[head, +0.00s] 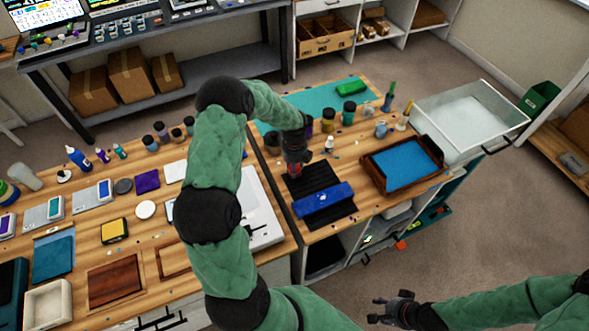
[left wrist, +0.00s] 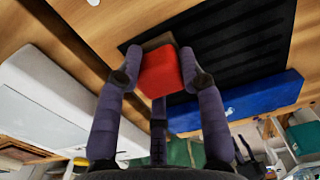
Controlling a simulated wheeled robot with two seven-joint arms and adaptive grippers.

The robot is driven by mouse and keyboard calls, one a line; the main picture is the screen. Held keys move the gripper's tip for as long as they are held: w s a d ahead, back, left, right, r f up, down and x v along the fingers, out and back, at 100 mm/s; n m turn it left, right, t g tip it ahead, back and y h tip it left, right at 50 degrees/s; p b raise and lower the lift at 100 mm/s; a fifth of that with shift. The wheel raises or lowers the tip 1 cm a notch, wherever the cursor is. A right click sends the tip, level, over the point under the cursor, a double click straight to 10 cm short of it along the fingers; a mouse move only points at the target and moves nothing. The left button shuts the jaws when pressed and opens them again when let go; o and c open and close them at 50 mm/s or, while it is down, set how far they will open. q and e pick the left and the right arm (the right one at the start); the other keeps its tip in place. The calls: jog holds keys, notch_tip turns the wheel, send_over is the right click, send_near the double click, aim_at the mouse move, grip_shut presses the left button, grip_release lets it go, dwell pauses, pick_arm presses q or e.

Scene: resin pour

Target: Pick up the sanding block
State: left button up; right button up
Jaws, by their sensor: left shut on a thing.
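A red block (left wrist: 161,72), which looks like the sanding block, sits between the fingers of my left gripper (left wrist: 160,75) in the left wrist view. The fingers press on both its sides. In the head view my left gripper (head: 297,168) is over the far left part of a black ridged mat (head: 340,211), and the block is mostly hidden there. Whether the block touches the mat is unclear. My right gripper (head: 374,310) is empty, its fingers apart, at the lower right over the floor, away from the benches.
A wooden tray with a blue liner (head: 405,165) stands to the right. Jars and a small white bottle (head: 329,144) stand behind. A clear bin (head: 470,115) is beyond the bench's right end.

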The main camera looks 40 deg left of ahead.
pick_arm(q)
jog(key=s+d+r+p, duration=0.1)
jog(key=s+d+r, duration=0.6)
jog(key=d+r, duration=0.4)
jog(key=shift+s+d+r, duration=0.2)
jog(key=shift+d, duration=0.25)
